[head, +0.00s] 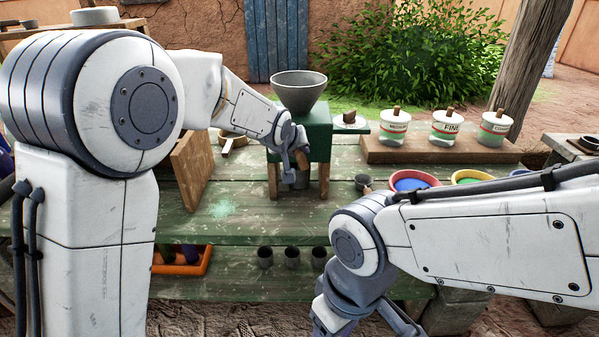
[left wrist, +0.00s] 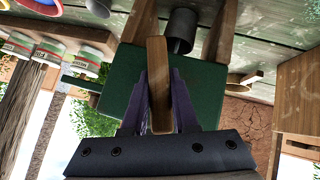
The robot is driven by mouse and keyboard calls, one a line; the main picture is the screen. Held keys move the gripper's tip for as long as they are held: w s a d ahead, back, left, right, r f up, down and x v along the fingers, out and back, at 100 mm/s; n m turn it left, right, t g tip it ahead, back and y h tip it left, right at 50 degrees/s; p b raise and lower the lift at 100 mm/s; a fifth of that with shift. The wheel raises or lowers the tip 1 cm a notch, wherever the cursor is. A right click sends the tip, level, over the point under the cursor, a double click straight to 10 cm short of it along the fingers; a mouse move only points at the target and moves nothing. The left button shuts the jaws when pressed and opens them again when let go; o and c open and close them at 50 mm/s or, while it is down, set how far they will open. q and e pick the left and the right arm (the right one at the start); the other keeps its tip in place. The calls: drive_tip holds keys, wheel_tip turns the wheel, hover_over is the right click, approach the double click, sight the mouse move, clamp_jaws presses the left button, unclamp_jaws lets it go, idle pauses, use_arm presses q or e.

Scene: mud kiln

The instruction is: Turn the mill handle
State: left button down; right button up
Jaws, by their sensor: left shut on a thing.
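The mill is a green box (head: 316,141) on wooden legs with a grey funnel (head: 299,92) on top. It stands on the green plank table. My left gripper (head: 298,165) is at the front of the mill. In the left wrist view its two dark fingers (left wrist: 160,105) are shut on the wooden mill handle (left wrist: 157,62), one on each side, in front of the green box (left wrist: 118,80). A grey metal cup (left wrist: 180,30) is by the mill's legs, partly hidden in the head view. My right gripper (head: 365,322) is low in front of the table, fingers apart, tips cut off.
Lidded jars (head: 445,127) stand on a wooden board at the right. A wooden panel (head: 192,168) stands left of the mill. Several cups (head: 292,257) are on the lower shelf.

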use_arm(q)
drive_tip(key=f+y+b, duration=0.1)
drive_tip(key=b, duration=0.2)
drive_tip(key=shift+s+d+m, duration=0.15)
drive_tip(key=shift+s+m, duration=0.25)
drive_tip(key=shift+y+b, duration=0.5)
drive_tip(key=shift+b, duration=0.75)
drive_tip(key=shift+m+y+b, duration=0.6)
drive_tip(key=shift+y+b, duration=0.1)
drive_tip(key=shift+b, duration=0.05)
drive_tip(key=shift+r+m+y+b, duration=0.15)
drive_tip(key=shift+m+y+b, duration=0.15)
drive_tip(key=shift+y, duration=0.4)
drive_tip(key=shift+m+y, duration=0.6)
drive_tip(key=shift+y, duration=0.5)
drive_tip(key=shift+m+y+b, duration=0.45)
drive_tip(key=shift+m+y, duration=0.35)
drive_tip(key=shift+y, duration=0.4)
drive_tip(key=shift+r+m+t+y, duration=0.1)
drive_tip(key=shift+m+t+y, duration=0.5)
drive_tip(key=shift+y, duration=0.6)
use_arm(e)
wheel_tip(320, 180, down, 10)
drive_tip(key=shift+f, duration=0.15)
